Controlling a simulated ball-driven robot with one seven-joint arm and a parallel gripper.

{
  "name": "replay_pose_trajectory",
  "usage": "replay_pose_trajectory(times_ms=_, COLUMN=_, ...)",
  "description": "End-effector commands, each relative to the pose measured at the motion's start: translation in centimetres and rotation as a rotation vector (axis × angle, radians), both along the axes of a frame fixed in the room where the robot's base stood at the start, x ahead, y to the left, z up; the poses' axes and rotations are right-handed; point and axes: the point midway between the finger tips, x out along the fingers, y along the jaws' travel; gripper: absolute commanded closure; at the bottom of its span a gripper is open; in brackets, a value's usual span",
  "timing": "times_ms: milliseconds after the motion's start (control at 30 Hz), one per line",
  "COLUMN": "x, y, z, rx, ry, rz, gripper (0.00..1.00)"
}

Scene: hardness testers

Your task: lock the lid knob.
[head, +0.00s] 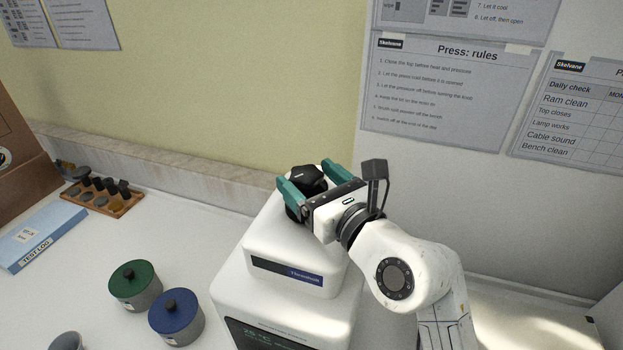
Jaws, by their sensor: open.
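The black lid knob (307,180) sits on top of the white press (287,238), which stands on the bench in the lower middle of the head view. My gripper (305,182) has its two teal fingers apart, one on the left side of the knob and one behind it to the right. The knob lies between the fingers. I cannot tell whether either finger touches it. Part of the knob is hidden by the fingers and the gripper body. The press has a dark display on its lower front, partly cut off by the frame.
A green-lidded pot (134,284) and a blue-lidded pot (177,315) stand left of the press. A wooden rack (101,197) of dark pieces and a blue test log (40,239) lie farther left. The wall ledge (170,165) runs close behind the press.

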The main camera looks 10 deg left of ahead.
Motion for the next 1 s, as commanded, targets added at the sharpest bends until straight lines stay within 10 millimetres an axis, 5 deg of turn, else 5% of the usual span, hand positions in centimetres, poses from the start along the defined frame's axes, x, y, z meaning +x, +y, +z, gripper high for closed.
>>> replay_pose_trajectory(times_ms=333, x=-0.7, y=-0.8, z=-0.1, rx=0.001, ry=0.0, rz=-0.001, gripper=0.2)
replay_pose_trajectory(times_ms=700, x=-5.5, y=-5.6, z=-0.2, rx=0.002, ry=-0.001, rz=-0.003, gripper=0.2)
replay_pose_trajectory(times_ms=1000, x=-7.5, y=-7.6, z=-0.1, rx=0.0, ry=0.0, rz=0.0, gripper=0.2)
